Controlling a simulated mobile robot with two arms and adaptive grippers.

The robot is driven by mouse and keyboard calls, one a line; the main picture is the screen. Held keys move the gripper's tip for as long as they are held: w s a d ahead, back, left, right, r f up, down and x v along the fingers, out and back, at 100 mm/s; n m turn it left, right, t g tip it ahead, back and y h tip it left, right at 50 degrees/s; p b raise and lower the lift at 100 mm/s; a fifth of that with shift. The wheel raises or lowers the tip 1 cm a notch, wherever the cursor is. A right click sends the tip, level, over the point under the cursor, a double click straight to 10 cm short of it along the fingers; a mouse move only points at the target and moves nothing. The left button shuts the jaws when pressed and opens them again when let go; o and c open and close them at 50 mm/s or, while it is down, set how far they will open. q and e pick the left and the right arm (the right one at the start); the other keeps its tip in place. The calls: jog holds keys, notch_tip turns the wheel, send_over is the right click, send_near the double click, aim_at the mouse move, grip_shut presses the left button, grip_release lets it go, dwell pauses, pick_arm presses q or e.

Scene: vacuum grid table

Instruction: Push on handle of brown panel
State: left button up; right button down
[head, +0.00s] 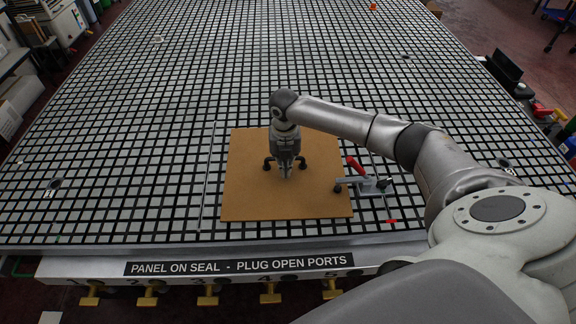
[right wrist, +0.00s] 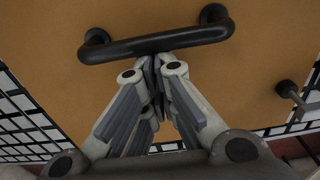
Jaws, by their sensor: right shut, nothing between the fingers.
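The brown panel (head: 243,190) lies flat on the grid table, left of the red-handled clamp. Its black handle (right wrist: 165,43) is a bar on two posts and shows across the top of the right wrist view. In the head view the handle (head: 268,163) is partly hidden behind my right gripper. My right gripper (head: 286,172) points down over the panel at the handle, shut and empty. In the right wrist view its closed fingertips (right wrist: 152,66) are right beside the handle bar; whether they touch it I cannot tell. My left gripper is not in view.
A toggle clamp with a red lever (head: 356,165) stands at the panel's right edge, its black tip (head: 338,188) over the panel. The gridded table (head: 130,130) is largely clear to the left and behind. A labelled front rail (head: 240,265) carries several yellow valves.

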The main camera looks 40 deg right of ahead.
jog(key=shift+w+d+r+p, duration=0.2)
jog(key=shift+w+r+p, duration=0.15)
jog(key=shift+p, duration=0.8)
dwell(2.0)
jog(key=shift+s+a+f+p, duration=0.1)
jog(key=shift+s+a+p, duration=0.35)
jog(key=shift+s+p, duration=0.45)
jog(key=shift+s+a+f+p, duration=0.1)
jog(key=shift+s+a+p, duration=0.55)
jog(key=shift+p, duration=0.3)
notch_tip(320, 180, up, 6)
jog(key=p, duration=0.5)
jog(key=shift+s+f, duration=0.1)
jog(key=shift+f, duration=0.15)
notch_tip(320, 180, up, 2)
jog(key=shift+r+p, duration=0.1)
jog(key=shift+p, duration=0.35)
